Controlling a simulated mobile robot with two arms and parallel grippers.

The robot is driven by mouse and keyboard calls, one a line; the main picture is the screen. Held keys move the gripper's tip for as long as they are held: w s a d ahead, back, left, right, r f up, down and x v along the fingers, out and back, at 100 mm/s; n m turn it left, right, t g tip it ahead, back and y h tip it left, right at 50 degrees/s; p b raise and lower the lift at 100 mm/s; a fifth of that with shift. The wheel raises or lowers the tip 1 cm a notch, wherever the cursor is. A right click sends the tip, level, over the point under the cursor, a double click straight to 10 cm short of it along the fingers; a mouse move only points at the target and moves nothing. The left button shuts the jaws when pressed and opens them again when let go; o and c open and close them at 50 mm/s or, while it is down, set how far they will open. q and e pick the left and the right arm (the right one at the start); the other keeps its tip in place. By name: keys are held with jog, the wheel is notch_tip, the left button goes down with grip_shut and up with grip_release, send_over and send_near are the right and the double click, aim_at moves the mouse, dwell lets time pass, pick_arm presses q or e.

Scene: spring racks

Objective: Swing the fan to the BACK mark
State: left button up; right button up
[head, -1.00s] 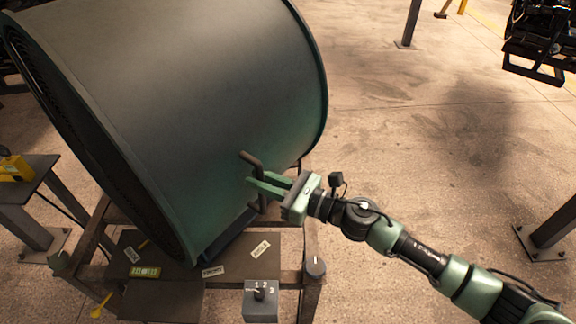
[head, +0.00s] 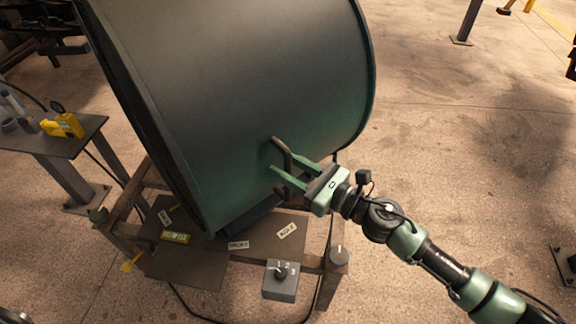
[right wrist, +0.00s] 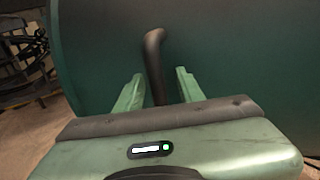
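The fan (head: 240,85) is a large dark green drum on a low metal stand, tilted in the head view. A bent dark handle (head: 288,160) sticks out near its lower right side; it also shows in the right wrist view (right wrist: 154,50). My right gripper (head: 277,155) is at the handle with its fingers apart, one on each side of the rod. The right wrist view shows gaps between the rod and both fingers (right wrist: 157,82). Small pale labels, one (head: 238,244) near the drum's foot, lie on the stand's plate; their words are hard to read. My left gripper is out of view.
A side table (head: 75,137) at left carries a yellow device (head: 62,126). Open concrete floor (head: 450,150) lies to the right.

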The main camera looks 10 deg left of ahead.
jog(key=shift+s+d, duration=0.1)
jog(key=shift+s+d+f, duration=0.15)
jog(key=shift+d, duration=0.15)
jog(key=b+v, duration=0.3)
jog(key=v, duration=0.3)
jog(key=shift+s+d, duration=0.2)
jog(key=shift+d, duration=0.2)
